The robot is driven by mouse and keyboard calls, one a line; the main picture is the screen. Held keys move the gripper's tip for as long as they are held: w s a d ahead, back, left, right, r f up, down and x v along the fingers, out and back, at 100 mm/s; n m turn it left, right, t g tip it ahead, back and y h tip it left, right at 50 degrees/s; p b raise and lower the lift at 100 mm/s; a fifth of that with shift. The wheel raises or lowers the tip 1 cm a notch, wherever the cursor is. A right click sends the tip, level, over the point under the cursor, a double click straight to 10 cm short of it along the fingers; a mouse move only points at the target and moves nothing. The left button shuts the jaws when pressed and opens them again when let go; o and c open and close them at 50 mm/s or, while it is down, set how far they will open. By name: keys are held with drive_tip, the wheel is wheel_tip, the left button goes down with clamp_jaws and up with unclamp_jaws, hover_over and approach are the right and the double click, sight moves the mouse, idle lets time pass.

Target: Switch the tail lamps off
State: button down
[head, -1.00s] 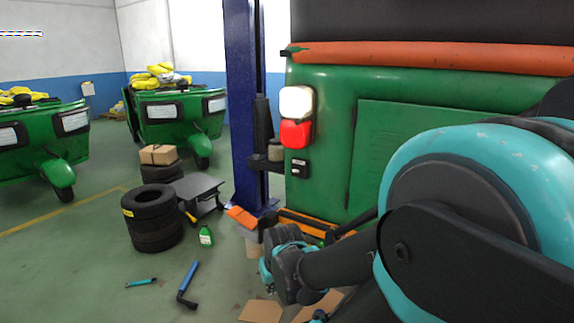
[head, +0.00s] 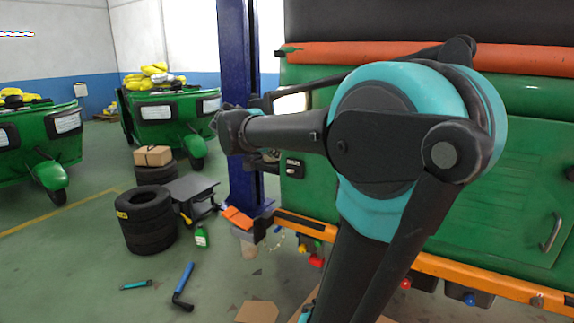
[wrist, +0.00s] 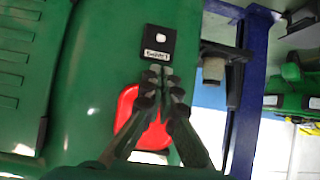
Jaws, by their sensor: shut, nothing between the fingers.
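The tail lamp is in the wrist view, with a bright red section (wrist: 127,101) and a white section (wrist: 148,157) partly behind my fingers. A small black switch plate (wrist: 148,42) with a white button and a white label sits on the green body panel. My gripper (wrist: 160,71) is shut and empty, its tips just below the label in the picture; whether they touch the panel I cannot tell. In the head view the switch plate (head: 292,167) shows beside my arm, and only part of the white lamp (head: 290,103) shows. My fingers are hidden there.
A blue lift post (head: 232,100) stands left of the raised green rickshaw (head: 510,170). Stacked tyres (head: 150,228), a small grey table (head: 194,188) and loose tools are on the floor at left. Two more rickshaws are behind. An orange bar (head: 450,268) runs below the panel.

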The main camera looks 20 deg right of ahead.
sight(291, 171)
drive_tip(key=shift+f, duration=0.15)
drive_tip(key=x, duration=1)
drive_tip(key=shift+s+a+f+t+h, duration=0.25)
drive_tip(key=shift+a+f+t+h, duration=0.15)
drive_tip(key=shift+t+h, duration=0.25)
idle(0.5)
drive_tip(key=shift+a+f+t+h, duration=0.1)
drive_tip(key=shift+f+t+h, duration=0.15)
drive_tip(key=shift+h, duration=0.2)
drive_tip(key=h, duration=0.1)
drive_tip(key=f+t, duration=0.1)
drive_tip(key=f+t+h, duration=0.1)
drive_tip(key=shift+s+a+h, duration=0.25)
drive_tip(key=shift+s+h, duration=0.05)
drive_tip(key=shift+s, duration=0.05)
drive_tip(key=shift+a, duration=0.1)
